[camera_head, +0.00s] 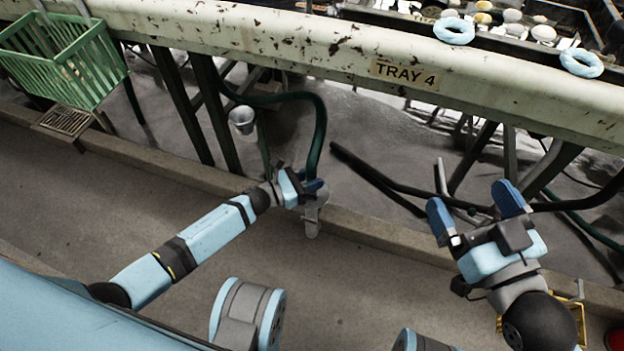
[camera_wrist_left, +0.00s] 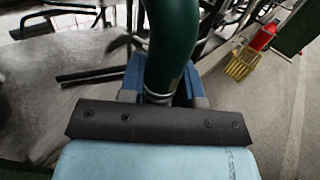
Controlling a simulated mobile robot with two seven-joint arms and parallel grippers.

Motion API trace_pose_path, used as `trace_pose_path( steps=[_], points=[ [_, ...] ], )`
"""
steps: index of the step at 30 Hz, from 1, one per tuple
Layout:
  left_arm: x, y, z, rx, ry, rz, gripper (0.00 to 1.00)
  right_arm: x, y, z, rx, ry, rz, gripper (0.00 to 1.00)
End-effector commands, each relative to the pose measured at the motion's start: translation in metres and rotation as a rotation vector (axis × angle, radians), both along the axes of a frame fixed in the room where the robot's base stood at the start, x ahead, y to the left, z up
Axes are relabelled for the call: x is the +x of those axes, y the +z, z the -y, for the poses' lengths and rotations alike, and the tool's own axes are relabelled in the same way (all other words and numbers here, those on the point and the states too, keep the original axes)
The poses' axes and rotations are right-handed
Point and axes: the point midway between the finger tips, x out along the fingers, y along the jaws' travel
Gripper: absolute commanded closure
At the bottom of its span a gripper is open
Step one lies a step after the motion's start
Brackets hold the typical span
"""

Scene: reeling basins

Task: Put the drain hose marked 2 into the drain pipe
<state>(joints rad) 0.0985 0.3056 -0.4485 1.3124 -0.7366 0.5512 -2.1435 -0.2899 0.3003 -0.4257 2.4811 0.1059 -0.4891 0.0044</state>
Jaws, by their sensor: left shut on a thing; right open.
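A dark green hose (camera_head: 320,118) loops under the tray and comes down into my left gripper (camera_head: 312,186). My left gripper is shut on this hose. In the left wrist view the hose (camera_wrist_left: 172,45) stands between the blue fingers, with a metal-coloured band low on it. No number can be read on it. A pale grey fitting (camera_head: 312,218) shows just below the left gripper; whether it is the hose's end or a pipe is unclear. A grey cup-like opening (camera_head: 242,116) stands to the left, apart from the gripper. My right gripper (camera_head: 478,205) is open and empty.
The tray edge (camera_head: 330,45) marked TRAY 4 runs above, on dark legs. A concrete kerb (camera_head: 365,228) crosses the floor. Black hoses (camera_head: 385,183) lie at the right. A yellow crate (camera_wrist_left: 242,64) stands beyond, right of the hose.

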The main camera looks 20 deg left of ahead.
Motion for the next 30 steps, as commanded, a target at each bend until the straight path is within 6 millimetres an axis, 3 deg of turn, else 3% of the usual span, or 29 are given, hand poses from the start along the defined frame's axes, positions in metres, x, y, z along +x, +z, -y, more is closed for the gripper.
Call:
trace_pose_path(
  steps=[9, 17, 18, 20, 30],
  points=[
    [0.000, -0.009, 0.000, 0.000, 0.000, 0.000, 0.90, 0.000, -0.008, 0.001, -0.022, -0.006, 0.022, 0.00],
    [0.000, -0.011, 0.000, 0.000, 0.000, 0.000, 0.90, 0.006, 0.002, 0.004, -0.054, -0.003, 0.087, 0.00],
    [0.000, -0.012, 0.000, 0.000, 0.000, -0.001, 0.60, 0.006, 0.003, 0.004, -0.054, -0.003, 0.090, 0.00],
    [0.000, -0.012, 0.000, 0.000, 0.000, -0.001, 0.46, 0.006, 0.004, 0.004, -0.052, -0.003, 0.092, 0.00],
    [0.000, -0.011, 0.000, 0.001, 0.000, -0.001, 0.44, 0.003, 0.002, 0.004, -0.044, -0.004, 0.078, 0.00]
  ],
)
